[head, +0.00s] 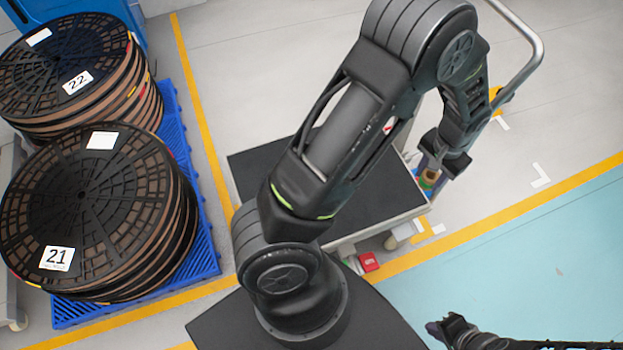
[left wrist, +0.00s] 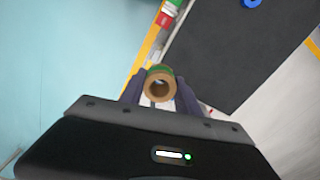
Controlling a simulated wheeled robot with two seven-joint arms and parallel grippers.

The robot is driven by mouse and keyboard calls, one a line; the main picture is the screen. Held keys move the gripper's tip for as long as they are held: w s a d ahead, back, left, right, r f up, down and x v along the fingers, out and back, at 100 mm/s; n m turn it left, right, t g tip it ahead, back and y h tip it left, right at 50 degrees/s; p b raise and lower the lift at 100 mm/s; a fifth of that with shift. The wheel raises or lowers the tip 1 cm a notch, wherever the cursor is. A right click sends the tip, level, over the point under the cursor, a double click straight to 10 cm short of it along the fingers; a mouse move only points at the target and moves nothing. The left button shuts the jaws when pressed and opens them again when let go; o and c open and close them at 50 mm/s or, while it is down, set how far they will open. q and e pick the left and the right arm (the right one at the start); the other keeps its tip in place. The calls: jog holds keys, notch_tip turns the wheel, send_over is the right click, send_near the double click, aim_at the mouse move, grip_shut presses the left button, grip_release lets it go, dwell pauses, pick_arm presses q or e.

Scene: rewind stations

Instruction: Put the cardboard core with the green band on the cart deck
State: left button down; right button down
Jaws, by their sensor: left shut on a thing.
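The cardboard core with the green band (head: 428,181) is a short brown tube. My left gripper (head: 431,174) is shut on it. In the left wrist view the core (left wrist: 160,86) sits between the two fingers, its open end facing the camera and the green band behind. The cart deck (head: 246,172) is a dark flat top, partly hidden by my left arm. In the head view the core appears just off the deck's right edge; in the left wrist view the deck (left wrist: 225,60) lies beside it. My right gripper (head: 440,328) is at the bottom, its jaws unclear.
A blue ring-shaped thing (left wrist: 251,2) lies on the deck. A metal handle rail (head: 537,50) rises at the upper right. A red block (head: 369,262) is at the cart's near side. Stacked reels, 21 (head: 100,215) and 22 (head: 65,70), stand on a blue pallet (head: 205,235).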

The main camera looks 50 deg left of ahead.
pick_arm(q)
jog(key=shift+s+a, duration=0.1)
jog(key=shift+a, duration=0.15)
jog(key=shift+a+f+b, duration=0.2)
jog(key=shift+f+b, duration=0.15)
jog(key=shift+b, duration=0.2)
jog(key=s+a+f+n+b, duration=0.2)
jog(key=a+f+n+b, duration=0.4)
jog(key=b, duration=0.7)
jog(key=s+a+f+n+b, duration=0.2)
jog(key=a+f+n+b, duration=0.4)
jog(key=a+b, duration=0.5)
jog(key=f+b, duration=0.1)
jog(key=b, duration=0.2)
jog(key=shift+s+a+f+n, duration=0.15)
jog(key=shift+s+f+n, duration=0.1)
jog(key=shift+f+n, duration=0.05)
jog(key=shift+f, duration=0.1)
